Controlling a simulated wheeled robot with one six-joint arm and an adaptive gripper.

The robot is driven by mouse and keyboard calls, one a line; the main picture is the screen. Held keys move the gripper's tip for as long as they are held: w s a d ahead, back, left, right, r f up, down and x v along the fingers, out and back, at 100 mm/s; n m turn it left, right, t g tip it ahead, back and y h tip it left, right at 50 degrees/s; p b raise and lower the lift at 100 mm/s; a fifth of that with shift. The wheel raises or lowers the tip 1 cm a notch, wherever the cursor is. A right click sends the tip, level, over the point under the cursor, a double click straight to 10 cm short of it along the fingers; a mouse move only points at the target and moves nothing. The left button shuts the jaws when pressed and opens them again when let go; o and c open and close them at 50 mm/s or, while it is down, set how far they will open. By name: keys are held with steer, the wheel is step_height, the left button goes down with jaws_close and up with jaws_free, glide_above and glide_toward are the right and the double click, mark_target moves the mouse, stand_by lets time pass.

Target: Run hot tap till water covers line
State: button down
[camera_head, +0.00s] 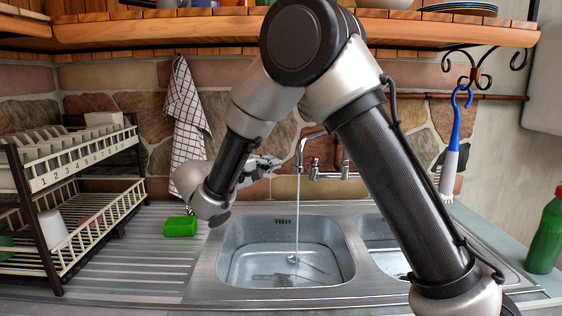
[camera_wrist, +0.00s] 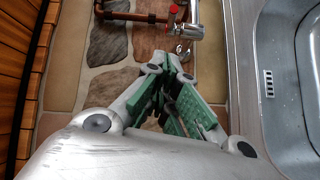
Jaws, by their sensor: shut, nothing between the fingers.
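The chrome tap (camera_head: 301,152) stands behind the sink, and a thin stream of water (camera_head: 297,215) falls from its spout into the left basin (camera_head: 232,270). The hot tap handle, marked red (camera_head: 314,162), is at its base; the red part also shows in the wrist view (camera_wrist: 174,12). Some water appears to lie low in the basin, over dark flat shapes that I cannot make out. I cannot make out a line. My gripper (camera_head: 276,163) is shut and empty, left of the tap and apart from the handle. Its green-padded fingers show in the wrist view (camera_wrist: 172,65).
A green sponge (camera_head: 180,226) lies on the drainer, beside a dish rack (camera_head: 75,190). A checked towel (camera_head: 184,110) hangs behind. A second basin (camera_head: 380,235) is partly hidden by my arm.

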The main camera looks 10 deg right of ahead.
mark_target(312, 163)
steer(key=w+a+m+g+h, duration=0.2)
steer(key=w+a+m+g, duration=0.2)
steer(key=a+g, duration=0.15)
steer(key=d+f, duration=0.1)
steer(key=d, duration=1.3)
steer(key=shift+g, duration=0.45)
steer(key=shift+d+f, duration=0.1)
